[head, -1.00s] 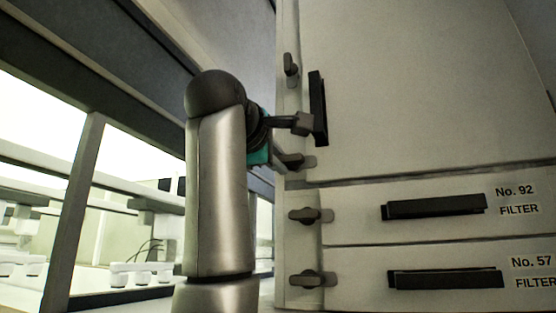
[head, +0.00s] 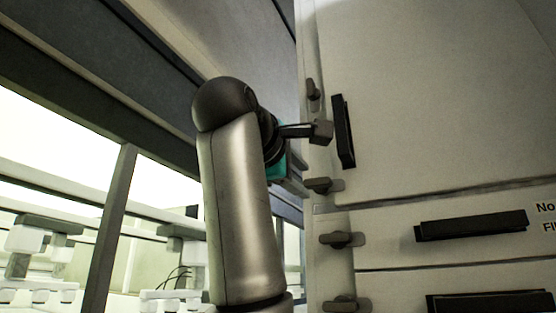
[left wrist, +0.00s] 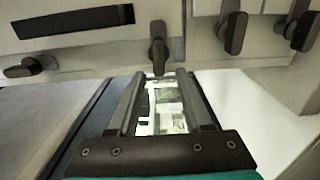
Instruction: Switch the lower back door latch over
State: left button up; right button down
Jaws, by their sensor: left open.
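The lower door latch (head: 322,185) sits on the cabinet's left post, below the door's left edge area, and lies crosswise in the head view. In the left wrist view the lower latch (left wrist: 158,47) is ahead, its free end near the gap between my fingertips. My left gripper (head: 322,131) is open and empty in front of the post, above that latch in the head view. It also shows in the left wrist view (left wrist: 160,80). No contact with the latch is clear. The upper latch (head: 314,90) stands upright, and also shows in the wrist view (left wrist: 24,68). My right gripper is out of view.
The large door carries a black handle (head: 343,131) close to my gripper's right. Two filter drawers below have black handles (head: 471,225) and latches (head: 340,239) (head: 345,303). A bright bay with white equipment lies open at left, behind a dark frame post (head: 113,225).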

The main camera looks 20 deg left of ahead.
pick_arm(q)
jog(key=s+b, duration=0.6)
jog(key=s, duration=0.5)
jog(key=shift+a, duration=0.15)
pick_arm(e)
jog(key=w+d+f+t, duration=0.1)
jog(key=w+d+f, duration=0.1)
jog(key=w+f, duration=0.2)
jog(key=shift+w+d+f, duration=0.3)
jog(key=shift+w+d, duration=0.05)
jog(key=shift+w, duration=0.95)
